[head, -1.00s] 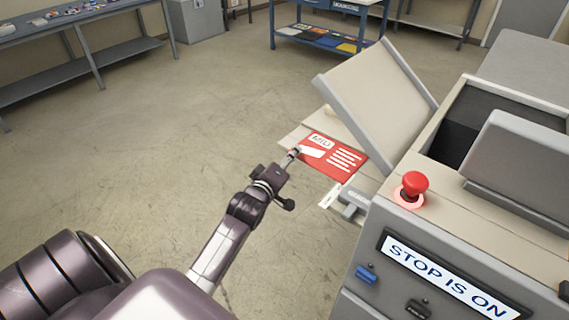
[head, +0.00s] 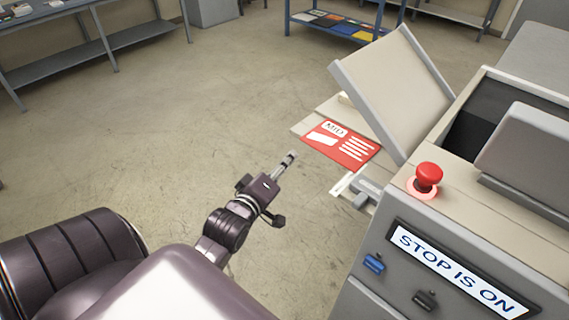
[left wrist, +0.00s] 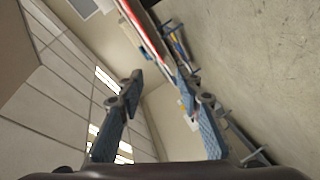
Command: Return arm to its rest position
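My left arm comes in from the lower left of the head view. Its gripper (head: 290,157) is seen edge-on over the bare floor, just left of the machine. In the left wrist view the two fingers of the left gripper (left wrist: 160,115) stand apart with nothing between them. A red card (head: 341,146) with white print lies on the machine's cream feed shelf (head: 312,120), apart from the gripper. A red edge, probably this card's, crosses the top of the left wrist view. My right gripper is not in view.
A grey bench (head: 95,45) and a blue rack (head: 335,27) stand behind. The floor between is clear.

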